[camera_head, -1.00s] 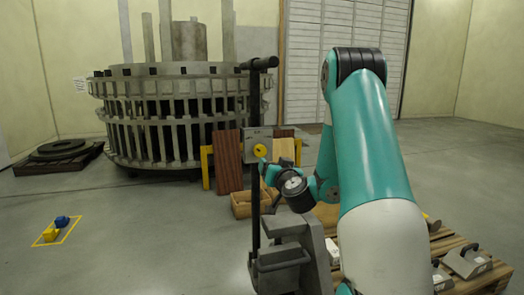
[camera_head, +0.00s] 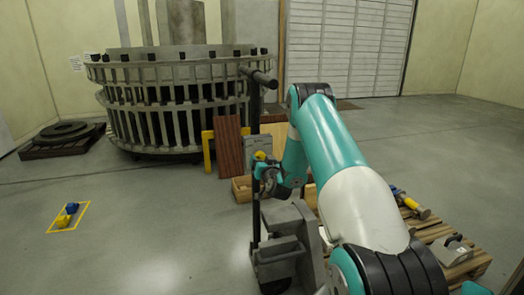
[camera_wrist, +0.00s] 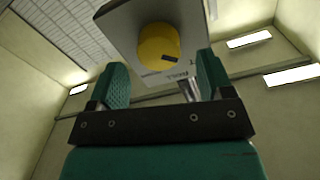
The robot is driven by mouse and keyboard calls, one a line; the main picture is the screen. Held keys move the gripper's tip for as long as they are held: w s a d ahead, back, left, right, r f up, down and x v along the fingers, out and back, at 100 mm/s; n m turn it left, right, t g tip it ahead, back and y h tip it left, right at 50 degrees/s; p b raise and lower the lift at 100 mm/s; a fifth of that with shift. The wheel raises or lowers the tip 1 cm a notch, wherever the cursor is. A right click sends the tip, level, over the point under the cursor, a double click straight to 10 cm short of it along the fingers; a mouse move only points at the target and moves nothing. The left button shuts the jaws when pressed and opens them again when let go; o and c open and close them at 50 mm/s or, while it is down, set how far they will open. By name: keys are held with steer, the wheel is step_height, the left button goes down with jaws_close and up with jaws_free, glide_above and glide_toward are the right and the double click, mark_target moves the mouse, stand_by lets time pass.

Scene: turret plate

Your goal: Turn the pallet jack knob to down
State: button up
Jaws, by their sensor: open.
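The yellow knob (camera_wrist: 158,46) sits on a grey plate (camera_wrist: 120,22) in the wrist view, with a small dark mark on its face toward the lower right. Lettering on the plate is partly hidden behind the knob. My gripper (camera_wrist: 160,85) is open, with one green finger on each side of the knob's line and the knob beyond the fingers; I cannot tell if they touch it. In the head view the knob (camera_head: 260,155) shows just above my gripper (camera_head: 264,168), on the plate (camera_head: 257,144) fixed to the pallet jack's dark handle post (camera_head: 255,205).
The pallet jack's grey body (camera_head: 288,240) stands below my arm. A wooden pallet (camera_head: 440,240) with metal parts lies to the right. A large round slatted turret (camera_head: 175,105) stands behind on the left. A yellow floor square (camera_head: 60,225) holds small parts. Open floor lies between.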

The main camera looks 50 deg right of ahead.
steer(key=shift+p+x, duration=0.4)
steer(key=shift+x, duration=0.6)
steer(key=shift+f, duration=0.1)
steer(key=shift+c, duration=0.5)
steer(key=c, duration=0.8)
steer(key=shift+c, duration=0.2)
